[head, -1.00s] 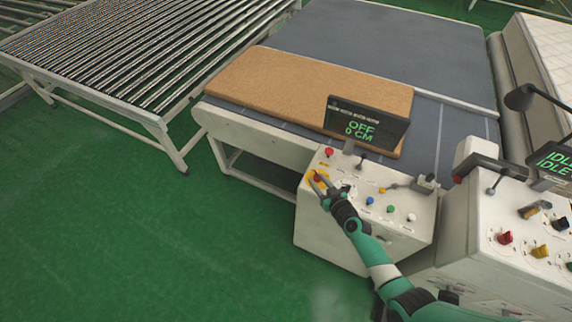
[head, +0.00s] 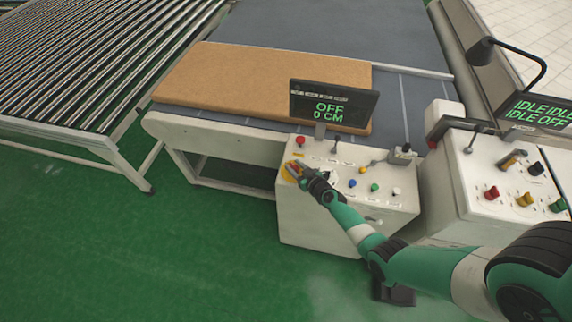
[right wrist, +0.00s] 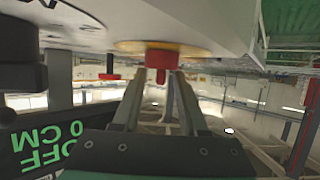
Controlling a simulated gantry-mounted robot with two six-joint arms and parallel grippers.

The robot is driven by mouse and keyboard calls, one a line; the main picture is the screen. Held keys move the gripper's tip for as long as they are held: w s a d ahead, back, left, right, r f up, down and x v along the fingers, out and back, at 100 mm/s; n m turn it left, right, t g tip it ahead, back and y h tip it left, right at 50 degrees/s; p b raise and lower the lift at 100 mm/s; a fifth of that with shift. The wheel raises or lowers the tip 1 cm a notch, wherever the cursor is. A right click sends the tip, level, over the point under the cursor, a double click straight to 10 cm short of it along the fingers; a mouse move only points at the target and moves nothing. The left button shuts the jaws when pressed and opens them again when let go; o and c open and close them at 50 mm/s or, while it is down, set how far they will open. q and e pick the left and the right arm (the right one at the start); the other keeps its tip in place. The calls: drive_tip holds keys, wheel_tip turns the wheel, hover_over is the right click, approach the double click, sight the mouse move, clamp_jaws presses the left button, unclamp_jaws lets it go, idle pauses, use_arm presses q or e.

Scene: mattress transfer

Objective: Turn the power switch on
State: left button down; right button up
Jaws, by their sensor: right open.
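The power switch is a red knob on a round yellow plate (head: 285,173) at the left of the white control box (head: 320,228) in the head view. In the right wrist view the red knob (right wrist: 158,61) points out from the panel. My right gripper (head: 291,168) is open at the switch. In the right wrist view its fingertips (right wrist: 159,77) are on either side of the knob's end; whether they touch it I cannot tell. The display (head: 333,103) above the box reads OFF and 0 CM. My left gripper is not in view.
A red button (head: 300,140) and several coloured knobs share the panel. A second control box (head: 490,190) with an IDLE display stands at the right. A brown mattress (head: 255,85) lies on the conveyor behind. A roller table (head: 90,65) stands at the left.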

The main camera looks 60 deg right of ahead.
drive_tip(key=shift+w+d+f, duration=0.15)
drive_tip(key=shift+w+d, duration=0.05)
drive_tip(key=shift+w, duration=0.1)
drive_tip(key=shift+s, duration=0.1)
clamp_jaws()
drive_tip(key=shift+a, duration=0.1)
